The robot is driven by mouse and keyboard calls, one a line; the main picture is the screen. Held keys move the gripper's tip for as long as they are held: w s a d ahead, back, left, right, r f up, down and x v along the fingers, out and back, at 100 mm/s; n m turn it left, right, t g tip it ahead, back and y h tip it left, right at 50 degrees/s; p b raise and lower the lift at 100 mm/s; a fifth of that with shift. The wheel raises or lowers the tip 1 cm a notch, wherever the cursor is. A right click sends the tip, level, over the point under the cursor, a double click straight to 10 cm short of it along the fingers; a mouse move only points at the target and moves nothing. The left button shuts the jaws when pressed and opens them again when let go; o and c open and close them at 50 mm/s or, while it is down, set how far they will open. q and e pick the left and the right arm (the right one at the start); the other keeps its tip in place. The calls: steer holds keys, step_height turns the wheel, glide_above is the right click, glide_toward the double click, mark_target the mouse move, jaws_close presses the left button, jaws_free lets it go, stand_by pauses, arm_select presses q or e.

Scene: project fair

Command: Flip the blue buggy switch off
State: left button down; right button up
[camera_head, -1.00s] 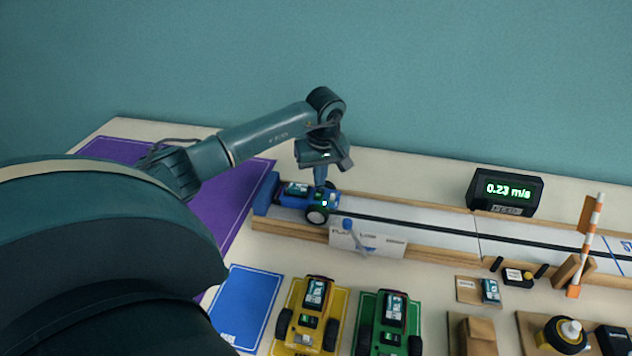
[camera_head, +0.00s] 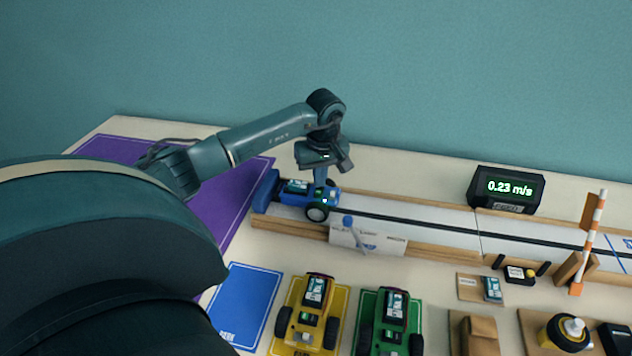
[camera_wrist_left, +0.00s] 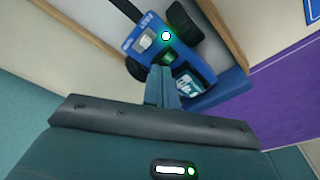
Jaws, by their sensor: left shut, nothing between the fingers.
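The blue buggy (camera_head: 292,198) stands on the white track at its left end, against a blue end block (camera_head: 266,190). It also shows in the left wrist view (camera_wrist_left: 184,54), where a small green light glows on its top. My left gripper (camera_head: 320,180) points down at the buggy's top, with its fingers shut and nothing between them. In the left wrist view its fingertips (camera_wrist_left: 163,76) overlap the top of the buggy, beside the light. The fingers cover part of the top, and I cannot make out the switch's position. My right gripper is not in view.
A yellow buggy (camera_head: 309,316) and a green buggy (camera_head: 389,322) stand in front of the track. A white card with a blue-topped lever (camera_head: 349,222) is by the track's front rail. A speed display (camera_head: 506,190) reads 0.23 m/s. A striped gate post (camera_head: 588,240) stands at right.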

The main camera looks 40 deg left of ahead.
arm_select(q)
steer(key=shift+f+b, duration=0.3)
steer(key=shift+f, duration=0.1)
steer(key=shift+s+r, duration=0.1)
steer(key=shift+r, duration=0.05)
steer(key=shift+r+p, duration=2.6)
steer(key=shift+r, duration=0.85)
